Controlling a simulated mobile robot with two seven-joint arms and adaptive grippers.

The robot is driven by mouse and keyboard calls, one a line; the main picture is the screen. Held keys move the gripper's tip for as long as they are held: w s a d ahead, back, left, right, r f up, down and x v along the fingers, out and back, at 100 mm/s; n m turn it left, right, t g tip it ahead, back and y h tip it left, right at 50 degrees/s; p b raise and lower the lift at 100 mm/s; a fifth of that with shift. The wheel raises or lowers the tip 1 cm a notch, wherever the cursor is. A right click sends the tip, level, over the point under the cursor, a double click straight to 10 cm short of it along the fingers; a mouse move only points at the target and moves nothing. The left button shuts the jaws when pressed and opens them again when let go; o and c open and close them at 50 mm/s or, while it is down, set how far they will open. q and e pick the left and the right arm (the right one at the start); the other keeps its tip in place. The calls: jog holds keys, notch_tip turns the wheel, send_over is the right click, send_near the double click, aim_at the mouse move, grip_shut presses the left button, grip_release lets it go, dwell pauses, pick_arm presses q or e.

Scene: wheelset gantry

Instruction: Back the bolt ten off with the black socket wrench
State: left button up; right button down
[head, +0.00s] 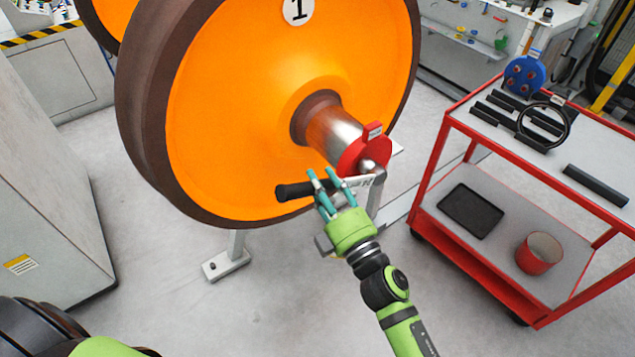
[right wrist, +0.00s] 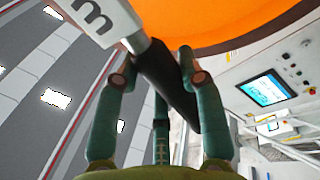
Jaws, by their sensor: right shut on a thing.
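My right gripper (head: 322,178) is shut on the black handle of the socket wrench (head: 292,191). The handle sticks out to the left of the fingers, and the wrench's metal end points right, towards the red disc (head: 362,152) on the end of the axle. I cannot tell whether the socket sits on a bolt. Bolt ten cannot be made out. In the right wrist view the black handle (right wrist: 165,78) lies between the teal fingers, with a pale numbered plate (right wrist: 100,18) at its upper end. My left gripper is out of view.
A large orange wheel (head: 235,120) on the axle (head: 335,135) stands just behind the gripper. A red trolley (head: 445,150) at the right carries black bars, a black ring (head: 543,125), a blue round part (head: 524,76), a black tray (head: 471,210) and a red pot (head: 539,254).

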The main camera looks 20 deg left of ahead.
jog(key=shift+w+d+r+m+h+p, duration=0.15)
jog(key=shift+r+m+p, duration=0.15)
jog(key=shift+r, duration=0.25)
jog(key=shift+w+d+r+m+h+p, duration=0.15)
jog(key=shift+r+m+p, duration=0.15)
jog(key=shift+r, duration=0.2)
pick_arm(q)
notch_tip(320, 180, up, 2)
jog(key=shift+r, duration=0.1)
pick_arm(e)
jog(key=shift+a+f, duration=0.1)
jog(key=shift+f, duration=0.05)
jog(key=shift+f+b, duration=0.15)
jog(key=shift+b, duration=0.15)
jog(key=f+b, duration=0.1)
jog(key=f+n+b, duration=0.1)
jog(key=s+f+n+b, duration=0.1)
jog(key=b, duration=0.1)
jog(key=shift+a, duration=0.3)
jog(key=shift+s+a+f+n+g+y+b, duration=0.2)
jog(key=shift+f+n+g+y+b, duration=0.2)
jog(key=shift+n+y, duration=0.2)
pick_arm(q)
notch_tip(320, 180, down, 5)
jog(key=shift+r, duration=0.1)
pick_arm(e)
jog(key=shift+r, duration=0.2)
jog(key=shift+f, duration=0.1)
